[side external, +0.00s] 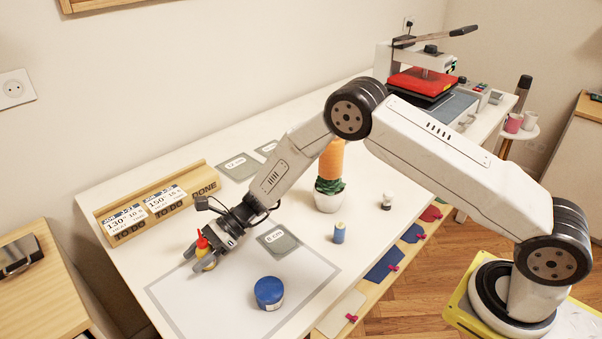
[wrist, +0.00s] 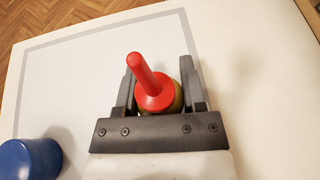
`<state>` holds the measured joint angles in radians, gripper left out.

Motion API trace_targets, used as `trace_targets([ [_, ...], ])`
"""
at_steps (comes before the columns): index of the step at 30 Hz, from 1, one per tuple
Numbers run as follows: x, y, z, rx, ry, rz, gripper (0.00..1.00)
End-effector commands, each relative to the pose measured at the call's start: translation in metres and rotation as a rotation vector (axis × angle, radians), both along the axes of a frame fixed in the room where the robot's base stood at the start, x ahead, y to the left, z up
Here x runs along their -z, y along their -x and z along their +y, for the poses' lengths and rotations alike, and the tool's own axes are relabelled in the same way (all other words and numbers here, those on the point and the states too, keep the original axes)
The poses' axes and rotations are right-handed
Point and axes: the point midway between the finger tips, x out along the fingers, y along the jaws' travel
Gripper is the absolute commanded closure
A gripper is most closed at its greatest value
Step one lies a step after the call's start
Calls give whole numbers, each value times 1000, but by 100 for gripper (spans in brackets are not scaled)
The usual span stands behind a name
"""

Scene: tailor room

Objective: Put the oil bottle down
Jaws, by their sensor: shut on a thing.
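The oil bottle (side external: 203,245) has a red spout cap and a yellowish body. My gripper (side external: 202,261) is shut on it over the far left part of the worktable. In the wrist view the bottle's red cap (wrist: 151,88) stands up between the two grey fingers of my gripper (wrist: 160,90). The bottle looks about upright. Most of its body is hidden by the fingers, and I cannot tell whether its base touches the surface.
A grey-bordered white mat (side external: 225,298) lies below and around my gripper. A blue round tin (side external: 269,293) stands on it to the right. A wooden card rack (side external: 158,203) is behind. A blue thread spool (side external: 339,233) and a potted plant (side external: 328,198) stand farther right.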

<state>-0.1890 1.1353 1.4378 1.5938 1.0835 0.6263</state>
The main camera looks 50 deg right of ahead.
Motion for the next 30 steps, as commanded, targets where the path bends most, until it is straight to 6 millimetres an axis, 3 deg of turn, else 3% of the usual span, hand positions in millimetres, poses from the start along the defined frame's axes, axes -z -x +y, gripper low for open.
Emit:
trace_targets([
  [15,7,0,0,1,-1,-1,100],
  [16,7,0,0,1,0,-1,38],
  [18,6,0,0,1,0,-1,16],
  [19,6,0,0,1,0,-1,13],
  [30,5,0,0,1,-1,-1,13],
])
